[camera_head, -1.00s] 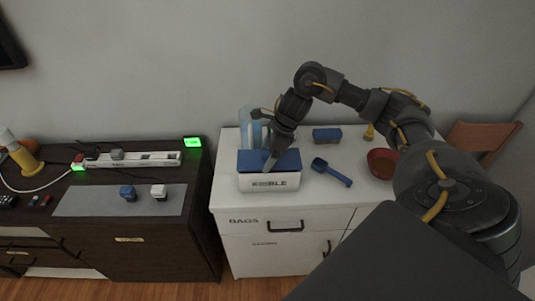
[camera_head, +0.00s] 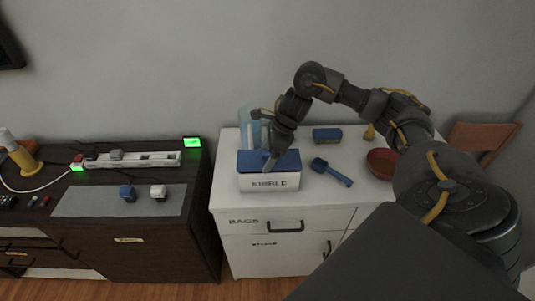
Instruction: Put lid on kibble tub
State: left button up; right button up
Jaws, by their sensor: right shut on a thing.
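The kibble tub (camera_head: 270,184) is a white box with dark lettering on its front, standing at the left of the white cabinet top. A blue lid (camera_head: 252,162) lies over the tub's top, and I cannot tell whether it is fully seated. My left gripper is not in view.
Right of the tub on the white cabinet (camera_head: 225,190) lie a blue scoop (camera_head: 332,173), a blue box (camera_head: 327,135) and a red bowl (camera_head: 382,162). A clear blue container (camera_head: 249,128) stands behind the tub. A dark cabinet (camera_head: 160,236) is at left.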

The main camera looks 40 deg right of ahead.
jog(key=shift+f+b, duration=0.55)
jog(key=shift+b, duration=0.1)
dwell(0.8)
dwell(0.4)
jog(key=o, duration=0.8)
jog(key=shift+o, duration=0.2)
jog(key=shift+r, duration=0.1)
jog(key=shift+r+p, duration=1)
jog(key=shift+r, duration=0.25)
jog(key=shift+r+p, duration=1.95)
jog(key=shift+r, duration=0.3)
jog(key=shift+c, duration=0.3)
